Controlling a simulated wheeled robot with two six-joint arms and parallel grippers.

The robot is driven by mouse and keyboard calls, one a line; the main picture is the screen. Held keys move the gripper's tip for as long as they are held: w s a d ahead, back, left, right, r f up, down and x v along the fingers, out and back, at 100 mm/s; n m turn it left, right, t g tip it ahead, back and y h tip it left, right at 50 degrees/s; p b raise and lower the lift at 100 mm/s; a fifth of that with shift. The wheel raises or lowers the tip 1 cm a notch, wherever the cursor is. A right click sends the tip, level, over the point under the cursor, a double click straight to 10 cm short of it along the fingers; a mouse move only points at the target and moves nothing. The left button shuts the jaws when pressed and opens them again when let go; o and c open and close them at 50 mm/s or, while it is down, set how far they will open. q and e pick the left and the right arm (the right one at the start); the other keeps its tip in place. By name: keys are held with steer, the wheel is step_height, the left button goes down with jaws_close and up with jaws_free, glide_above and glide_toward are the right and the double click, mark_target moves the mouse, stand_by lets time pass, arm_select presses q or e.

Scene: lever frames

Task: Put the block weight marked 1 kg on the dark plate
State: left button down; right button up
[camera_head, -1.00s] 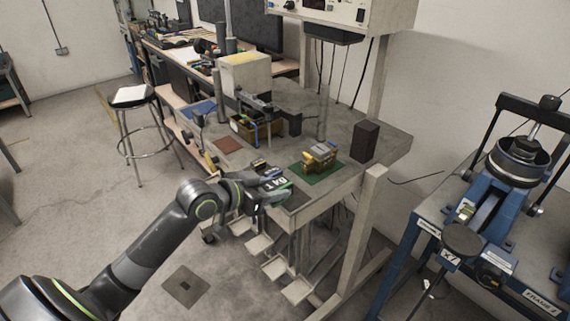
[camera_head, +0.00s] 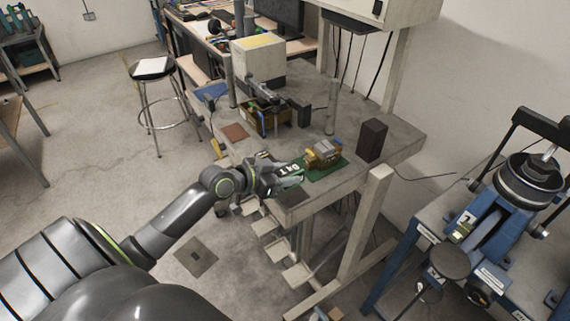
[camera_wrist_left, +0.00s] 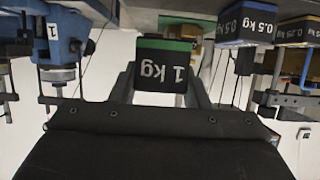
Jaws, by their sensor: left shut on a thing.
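My left gripper (camera_head: 288,176) is shut on the dark 1 kg block weight (camera_wrist_left: 162,70), which has a green band. The marking reads upside down in the left wrist view. In the head view the block is small and partly hidden by the fingers, over the front of the grey table. A dark flat square (camera_head: 291,197) lies at the table's front edge, just below the gripper. A dark round plate (camera_head: 449,262) is on the blue frame at the right, well away from the gripper. My right gripper is not in view.
A yellowish block stack (camera_head: 323,152) stands on a green mat (camera_head: 335,173) beside the gripper. A tall dark block (camera_head: 372,140) stands behind it. Blocks marked 0.5 kg (camera_wrist_left: 246,24) and 0.25 kg (camera_wrist_left: 298,32) show in the wrist view. A stool (camera_head: 152,68) is at left.

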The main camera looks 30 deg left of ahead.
arm_select(q)
steer(key=shift+f, duration=1.8)
steer(key=shift+w, duration=0.1)
steer(key=shift+f, duration=0.1)
steer(key=c, duration=1.2)
jaws_free()
steer(key=shift+f, duration=0.2)
steer(key=shift+c, duration=0.2)
steer(key=o, duration=0.4)
steer(key=shift+o, duration=0.2)
steer(key=shift+r, duration=0.1)
